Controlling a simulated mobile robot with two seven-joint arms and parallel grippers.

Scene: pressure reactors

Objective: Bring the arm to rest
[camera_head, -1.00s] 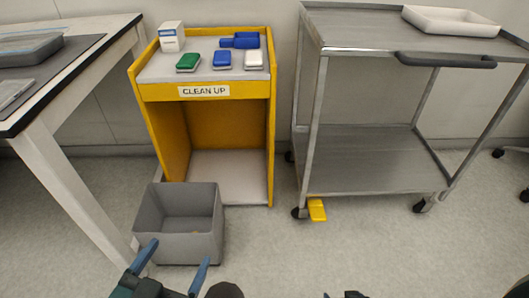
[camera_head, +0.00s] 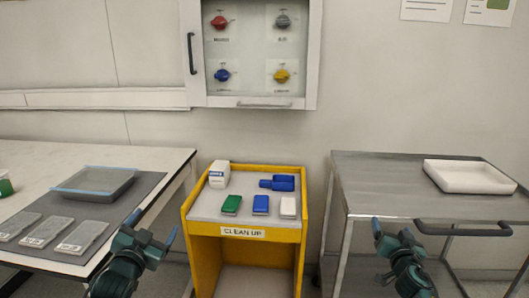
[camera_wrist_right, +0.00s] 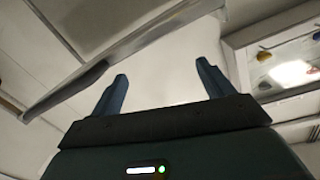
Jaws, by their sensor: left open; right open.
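My left gripper (camera_head: 152,230) is in the head view at the lower left, in front of the side table and left of the yellow clean-up stand. Its blue fingers are apart with nothing between them. My right gripper (camera_head: 392,228) is at the lower right of the head view, in front of the steel cart. In the right wrist view its two blue fingers (camera_wrist_right: 160,90) stand wide apart and empty, pointing up in the picture. Neither gripper visibly holds anything.
The yellow stand (camera_head: 285,236) carries several small items. The steel cart (camera_head: 360,190) holds a white tray (camera_head: 470,177). The side table (camera_head: 150,158) holds a grey tray (camera_head: 95,184) and flat boxes. A wall cabinet (camera_head: 310,70) hangs above the stand.

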